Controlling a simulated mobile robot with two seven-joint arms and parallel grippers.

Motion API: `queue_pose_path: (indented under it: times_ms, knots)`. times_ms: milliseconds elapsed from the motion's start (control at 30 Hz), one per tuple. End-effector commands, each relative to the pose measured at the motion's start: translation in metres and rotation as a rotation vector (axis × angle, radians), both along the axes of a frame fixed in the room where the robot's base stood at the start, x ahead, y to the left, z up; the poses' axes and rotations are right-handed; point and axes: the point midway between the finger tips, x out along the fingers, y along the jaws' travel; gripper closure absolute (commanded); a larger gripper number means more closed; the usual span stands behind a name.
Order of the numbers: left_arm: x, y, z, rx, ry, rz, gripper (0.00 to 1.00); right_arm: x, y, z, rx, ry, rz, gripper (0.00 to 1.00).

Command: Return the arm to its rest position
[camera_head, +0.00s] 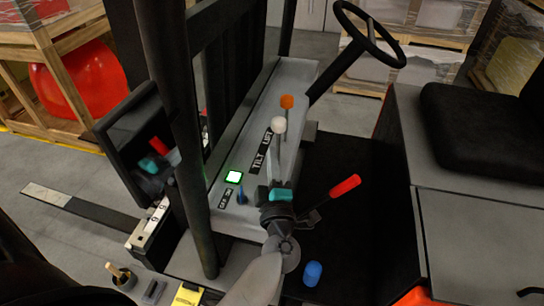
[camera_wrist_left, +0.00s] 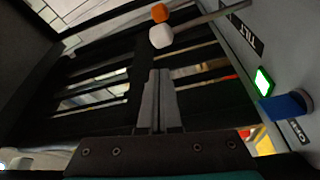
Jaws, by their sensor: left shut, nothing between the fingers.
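My left arm comes up from the bottom in the head view. Its gripper (camera_head: 283,170) is just in front of the tilt and lift console (camera_head: 297,75). In the left wrist view the two grey fingers (camera_wrist_left: 158,85) are together with nothing between them. The white-knobbed lever (camera_head: 279,125) and orange-knobbed lever (camera_head: 287,102) stand beyond the gripper. Their white knob (camera_wrist_left: 161,37) and orange knob (camera_wrist_left: 160,13) show above the fingertips in the wrist view, apart from them. My right gripper is not in view.
A red-handled lever (camera_head: 345,186) is close to the gripper's right. A lit green button (camera_head: 233,177) and blue knob (camera_head: 241,196) are to its left. The steering wheel (camera_head: 368,30), black seat (camera_head: 490,115) and dark upright post (camera_head: 178,120) bound the space. A blue cylinder (camera_head: 313,273) is below.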

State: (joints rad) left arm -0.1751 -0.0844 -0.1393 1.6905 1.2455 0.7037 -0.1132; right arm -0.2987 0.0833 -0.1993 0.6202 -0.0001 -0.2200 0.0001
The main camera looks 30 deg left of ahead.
Motion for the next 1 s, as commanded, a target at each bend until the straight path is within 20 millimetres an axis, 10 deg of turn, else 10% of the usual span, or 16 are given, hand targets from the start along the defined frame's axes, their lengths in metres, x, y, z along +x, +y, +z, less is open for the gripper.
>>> queue_pose_path:
  times_ms: [700, 1000]
  knots:
    - [0.002, -0.003, 0.002, 0.013, -0.001, -0.022, 1.0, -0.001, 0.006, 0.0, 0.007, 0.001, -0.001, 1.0]
    - [0.008, -0.071, 0.029, 0.249, 0.043, -0.405, 1.0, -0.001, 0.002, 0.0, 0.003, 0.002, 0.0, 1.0]
